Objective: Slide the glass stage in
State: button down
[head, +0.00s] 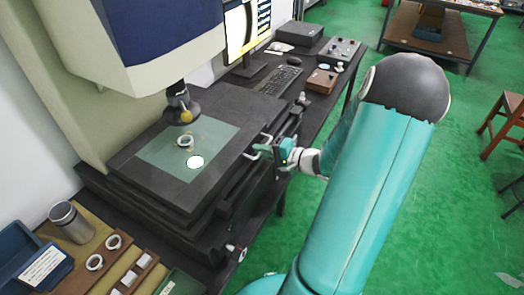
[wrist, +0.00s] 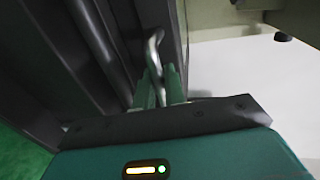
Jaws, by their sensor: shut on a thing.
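The glass stage is a pale green glass plate (head: 216,137) set in a dark slab (head: 225,105) under the measuring machine's lens (head: 181,110). A ring (head: 185,141) and a bright white disc (head: 195,162) show on the glass. A bent metal handle (head: 252,155) sticks out from the slab's right side. My gripper (head: 266,148) is at this handle, at the slab's right edge. In the wrist view, my gripper's green fingers (wrist: 158,88) are shut on the handle (wrist: 153,48), which rises between them. The fingertips are partly blurred there.
The machine's blue and white head (head: 150,45) hangs over the stage. At front left are a metal cup (head: 72,222) and rings on a wooden tray (head: 90,282).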

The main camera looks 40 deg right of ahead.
jog(key=shift+a, duration=0.1)
jog(key=c, duration=1.6)
grip_release()
jog(key=v, duration=1.3)
jog(key=shift+s+d+r, duration=0.1)
jog(key=shift+s+d, duration=0.2)
